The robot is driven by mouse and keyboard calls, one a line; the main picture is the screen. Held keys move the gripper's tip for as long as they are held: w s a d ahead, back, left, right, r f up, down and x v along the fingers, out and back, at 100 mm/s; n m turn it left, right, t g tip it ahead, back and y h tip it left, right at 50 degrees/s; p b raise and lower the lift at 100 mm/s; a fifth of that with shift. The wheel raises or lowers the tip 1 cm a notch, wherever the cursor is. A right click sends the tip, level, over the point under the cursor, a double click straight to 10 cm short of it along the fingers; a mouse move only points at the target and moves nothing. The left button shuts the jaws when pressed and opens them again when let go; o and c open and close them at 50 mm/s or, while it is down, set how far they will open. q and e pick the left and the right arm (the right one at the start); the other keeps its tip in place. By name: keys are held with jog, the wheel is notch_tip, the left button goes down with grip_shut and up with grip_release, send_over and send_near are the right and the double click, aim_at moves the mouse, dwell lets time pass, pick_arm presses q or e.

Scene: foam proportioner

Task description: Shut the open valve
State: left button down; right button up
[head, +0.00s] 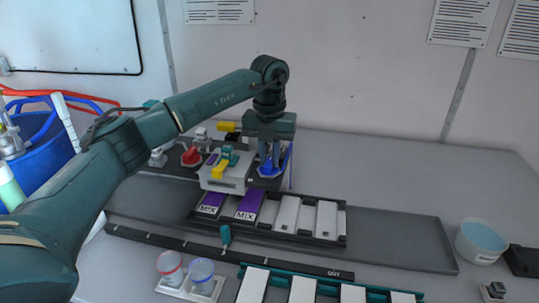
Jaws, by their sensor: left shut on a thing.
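My left gripper (270,160) reaches down from above onto a blue part (285,163) at the right end of the proportioner unit (216,184). Its fingers are shut on this blue part, which looks like a valve handle; the fingers hide some of it. A red round knob (191,157) sits at the left of the unit. A yellow and teal handle (222,168) stands on the light box in the middle. Another yellow piece (225,127) shows behind. I cannot tell from the handles which valve is open. My right gripper is not in view.
A rack with purple MIX cards (249,204) and white blocks (287,214) stands in front on a dark tray (400,240). Two cups (202,271) are at the front, a bowl (481,241) at right, a blue bucket (40,140) at left. The tray's right part is clear.

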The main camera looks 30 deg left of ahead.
aim_at(269, 160)
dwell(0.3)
pick_arm(q)
jog(key=c, duration=1.4)
grip_release()
jog(key=shift+r, duration=0.1)
notch_tip(269, 160, up, 13)
jog(key=shift+r+b, duration=0.1)
jog(key=shift+b, duration=0.4)
